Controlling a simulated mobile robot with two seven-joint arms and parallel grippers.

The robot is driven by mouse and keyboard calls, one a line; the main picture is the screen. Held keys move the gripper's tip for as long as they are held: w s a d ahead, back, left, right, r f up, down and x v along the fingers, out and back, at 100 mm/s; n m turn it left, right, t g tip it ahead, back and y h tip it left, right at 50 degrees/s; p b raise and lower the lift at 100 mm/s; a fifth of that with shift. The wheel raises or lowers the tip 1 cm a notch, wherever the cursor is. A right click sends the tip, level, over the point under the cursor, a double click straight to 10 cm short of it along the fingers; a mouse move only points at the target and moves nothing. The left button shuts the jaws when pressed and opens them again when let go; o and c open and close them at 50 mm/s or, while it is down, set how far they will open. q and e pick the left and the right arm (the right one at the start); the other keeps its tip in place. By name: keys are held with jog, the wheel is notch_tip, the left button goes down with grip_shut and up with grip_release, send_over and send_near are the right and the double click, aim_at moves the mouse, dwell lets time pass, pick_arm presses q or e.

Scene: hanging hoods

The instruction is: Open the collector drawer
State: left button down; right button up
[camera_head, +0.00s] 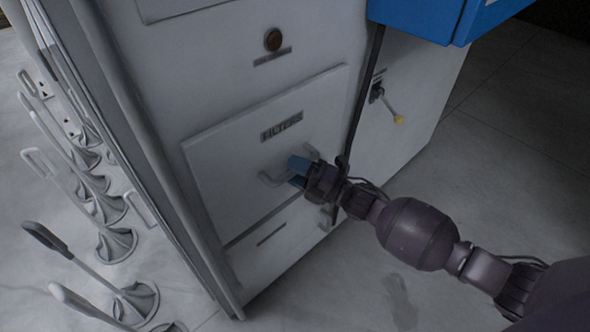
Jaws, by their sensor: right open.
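A white cabinet front carries a large panel labelled FILTERS (235,165) with a pale bar handle (270,180). Below it is a lower drawer front (285,255) with a small dark label strip that I cannot read. Part of a pale handle (325,216) shows at its upper right. My right gripper (296,173) comes in from the right, its blue fingers open at the FILTERS panel's handle. One finger is above the bar and one is close to its right part; I cannot tell whether they touch it. My left gripper is not in view.
A blue box (425,15) juts out at the top right. A yellow-tipped lever (397,117) sticks out from the cabinet's right part. Several hoods (117,243) with handles stand at left. The floor at right is clear.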

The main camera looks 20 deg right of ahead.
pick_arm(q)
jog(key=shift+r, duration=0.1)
pick_arm(e)
jog(key=shift+c, duration=0.2)
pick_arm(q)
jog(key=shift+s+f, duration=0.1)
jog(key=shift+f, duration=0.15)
pick_arm(e)
grip_shut()
